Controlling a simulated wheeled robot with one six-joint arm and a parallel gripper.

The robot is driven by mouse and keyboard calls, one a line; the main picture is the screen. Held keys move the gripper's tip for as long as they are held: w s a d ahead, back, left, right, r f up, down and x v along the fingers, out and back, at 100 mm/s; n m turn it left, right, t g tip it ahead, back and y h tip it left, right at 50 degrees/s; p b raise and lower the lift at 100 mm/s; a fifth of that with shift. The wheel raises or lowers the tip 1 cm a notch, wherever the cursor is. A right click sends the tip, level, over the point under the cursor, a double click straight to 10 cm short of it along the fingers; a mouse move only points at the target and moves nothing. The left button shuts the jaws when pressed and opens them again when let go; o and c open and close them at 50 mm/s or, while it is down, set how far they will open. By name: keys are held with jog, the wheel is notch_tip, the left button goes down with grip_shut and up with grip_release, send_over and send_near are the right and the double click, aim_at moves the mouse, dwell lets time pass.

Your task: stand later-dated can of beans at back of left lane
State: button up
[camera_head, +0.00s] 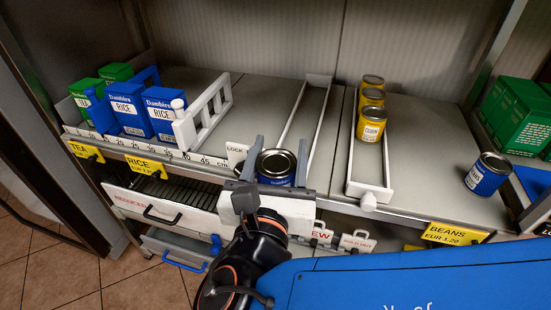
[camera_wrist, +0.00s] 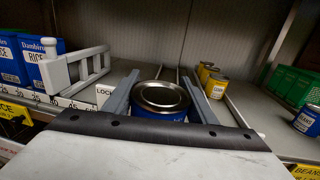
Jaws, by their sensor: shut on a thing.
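My gripper (camera_head: 276,160) is shut on a blue can (camera_head: 278,165) with a silver lid, upright between its two grey fingers. The wrist view also shows this can (camera_wrist: 161,98) between the fingers. In the head view it is at the shelf's front edge, in line with a narrow lane whose white wall (camera_head: 304,110) runs to the back. The visible part of that lane is empty; its front is hidden by my gripper. A second blue can (camera_head: 488,174) stands at the right of the shelf. No date is readable on either can.
Several yellow cans (camera_head: 370,127) stand in a row in the lane to the right, which has a white front stop (camera_head: 368,200). A white gate (camera_head: 205,112) and blue rice boxes (camera_head: 163,112) are to the left. Green boxes (camera_head: 520,115) are at far right.

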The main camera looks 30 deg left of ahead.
jog(key=shift+w+d+f+x, duration=0.25)
jog(key=shift+d+f+x, duration=0.45)
jog(key=shift+x, duration=5.25)
jog(key=shift+w+d+f+x, duration=0.3)
jog(key=shift+d+f+x, duration=0.4)
jog(key=shift+x, duration=5.25)
jog(key=shift+w+d+f+x, duration=0.25)
jog(key=shift+d+f+x, duration=0.4)
jog(key=shift+x, duration=5.3)
jog(key=shift+d+f, duration=0.1)
jog(key=shift+f, duration=0.25)
jog(key=o, duration=1.3)
notch_tip(320, 180, up, 10)
